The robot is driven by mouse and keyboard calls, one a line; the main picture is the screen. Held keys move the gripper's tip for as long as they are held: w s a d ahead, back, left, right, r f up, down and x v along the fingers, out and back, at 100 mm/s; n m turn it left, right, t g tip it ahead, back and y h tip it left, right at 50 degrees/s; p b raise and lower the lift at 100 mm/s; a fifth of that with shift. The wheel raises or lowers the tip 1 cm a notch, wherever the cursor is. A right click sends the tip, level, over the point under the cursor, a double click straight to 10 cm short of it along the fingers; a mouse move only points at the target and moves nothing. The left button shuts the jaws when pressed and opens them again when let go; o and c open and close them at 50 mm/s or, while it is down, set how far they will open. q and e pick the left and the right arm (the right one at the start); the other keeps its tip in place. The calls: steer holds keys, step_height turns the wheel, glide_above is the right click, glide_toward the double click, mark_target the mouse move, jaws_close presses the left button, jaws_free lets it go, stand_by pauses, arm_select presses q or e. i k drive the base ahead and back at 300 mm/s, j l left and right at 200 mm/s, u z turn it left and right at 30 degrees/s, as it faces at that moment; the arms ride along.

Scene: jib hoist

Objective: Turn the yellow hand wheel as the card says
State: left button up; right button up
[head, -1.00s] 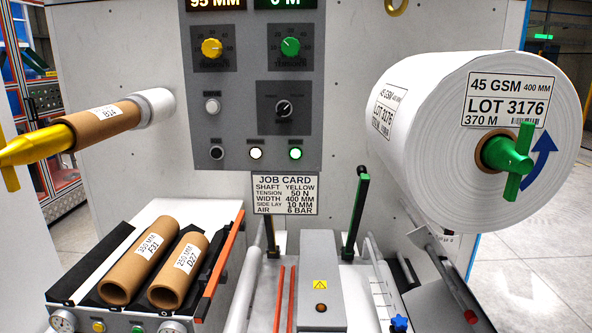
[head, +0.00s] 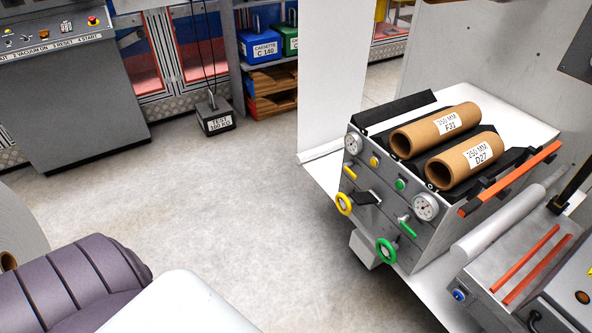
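The yellow hand wheel (head: 344,204) is a small ring low on the left of the grey control box (head: 395,220). A green hand wheel (head: 386,250) sits lower and to its right on the same face. Neither gripper shows.
Two brown cores, F31 (head: 437,129) and D27 (head: 465,163), lie on the box. A grey console (head: 80,105) stands at the left. Open floor (head: 240,210) lies between the console and the box.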

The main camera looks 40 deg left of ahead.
mark_target(345, 202)
steer(key=u, duration=0.8)
steer(key=i+j, duration=0.1)
steer(key=j, duration=0.25)
steer(key=z, duration=0.05)
